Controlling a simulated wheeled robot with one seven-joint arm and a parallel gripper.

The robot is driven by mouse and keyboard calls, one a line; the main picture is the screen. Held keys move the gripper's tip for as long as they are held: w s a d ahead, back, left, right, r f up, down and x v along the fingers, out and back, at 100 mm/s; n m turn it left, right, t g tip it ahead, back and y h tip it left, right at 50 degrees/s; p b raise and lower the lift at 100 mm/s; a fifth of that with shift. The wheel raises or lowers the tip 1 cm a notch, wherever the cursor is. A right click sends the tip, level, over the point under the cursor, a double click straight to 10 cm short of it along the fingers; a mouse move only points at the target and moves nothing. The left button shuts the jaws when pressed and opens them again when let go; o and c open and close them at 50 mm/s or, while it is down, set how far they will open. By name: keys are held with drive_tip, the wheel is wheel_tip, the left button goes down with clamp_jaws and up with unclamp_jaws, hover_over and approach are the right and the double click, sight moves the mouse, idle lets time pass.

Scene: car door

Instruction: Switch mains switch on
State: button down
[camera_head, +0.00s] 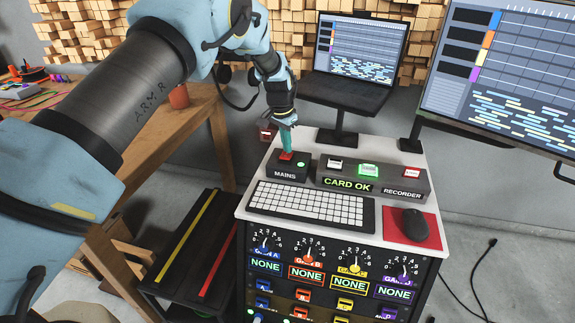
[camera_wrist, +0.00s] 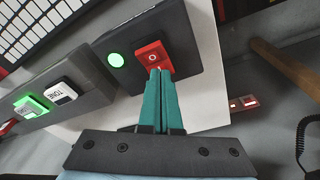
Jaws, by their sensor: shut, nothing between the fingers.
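The mains switch (camera_head: 287,156) is a red rocker on a black box labelled MAINS (camera_head: 288,170), at the left of the white desk top. In the wrist view the red rocker (camera_wrist: 154,57) shows a circle mark, and a round green light (camera_wrist: 116,59) glows beside it on the box. My gripper (camera_head: 287,150) is shut and empty, with its teal fingers pointing down at the rocker. In the wrist view the fingertips (camera_wrist: 160,72) overlap the near end of the rocker. They seem to touch it, but I cannot tell how firmly.
To the right stands a box (camera_head: 375,180) with a lit green button and CARD OK and RECORDER labels. A white keyboard (camera_head: 312,203) and a mouse (camera_head: 415,225) on a red mat lie in front. A monitor (camera_head: 360,60) stands behind. A wooden table (camera_head: 150,130) is at left.

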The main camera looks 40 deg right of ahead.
wheel_tip(320, 180, up, 7)
drive_tip(key=p, duration=0.3)
idle(0.5)
idle(0.4)
